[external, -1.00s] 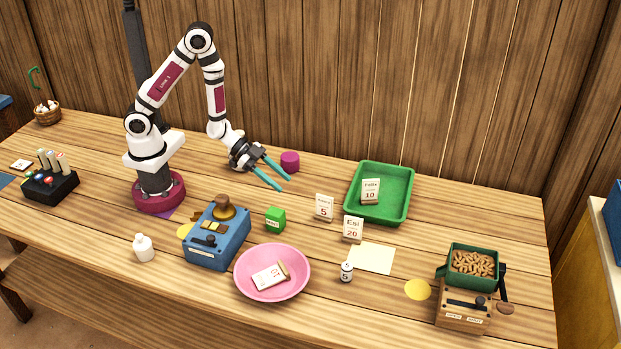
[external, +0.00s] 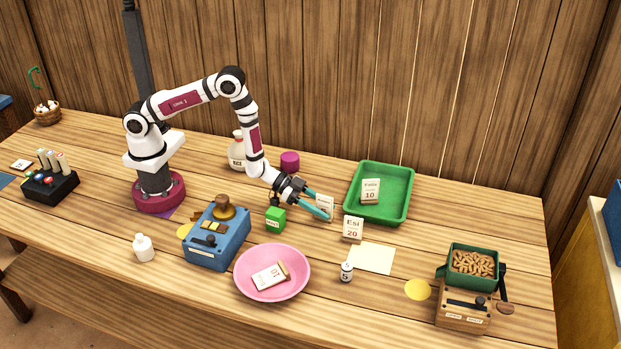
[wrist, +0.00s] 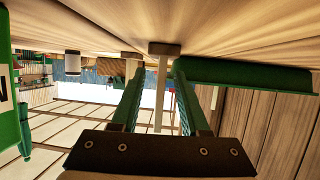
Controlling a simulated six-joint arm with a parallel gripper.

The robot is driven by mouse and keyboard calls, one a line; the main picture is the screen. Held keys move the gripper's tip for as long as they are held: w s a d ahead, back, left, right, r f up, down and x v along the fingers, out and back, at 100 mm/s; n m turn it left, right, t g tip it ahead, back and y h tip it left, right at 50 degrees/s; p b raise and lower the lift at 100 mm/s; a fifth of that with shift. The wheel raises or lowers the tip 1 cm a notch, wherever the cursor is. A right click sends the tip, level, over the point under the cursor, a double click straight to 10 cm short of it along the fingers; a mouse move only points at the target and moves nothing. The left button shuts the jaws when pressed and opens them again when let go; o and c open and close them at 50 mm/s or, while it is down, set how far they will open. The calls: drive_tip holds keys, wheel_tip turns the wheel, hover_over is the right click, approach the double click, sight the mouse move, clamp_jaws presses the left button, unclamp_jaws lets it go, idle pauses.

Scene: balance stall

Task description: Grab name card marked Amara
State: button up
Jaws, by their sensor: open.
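A small white name card (external: 325,201) stands upright on the table, left of the green tray. Its name is too small to read surely and the fingers partly cover it. My gripper (external: 324,209) is open, its teal fingers low around this card. In the wrist view the card (wrist: 162,90) shows edge-on between my open fingers (wrist: 152,80), with its brown base (wrist: 165,48) towards the table. I cannot tell whether either finger touches it. Other cards are Esi 20 (external: 353,229) just to the right, Felix 10 (external: 370,191) in the tray, and one lying in the pink bowl (external: 269,275).
The green tray (external: 408,205) is behind and right of my gripper. A green block (external: 276,219) is close on its left. The pink bowl (external: 303,283), blue device (external: 233,249) and a small white cylinder (external: 346,272) are in front. A purple cylinder (external: 290,162) stands behind.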

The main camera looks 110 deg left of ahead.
drive_tip(key=shift+w+f, duration=0.1)
drive_tip(key=shift+w, duration=0.2)
clamp_jaws()
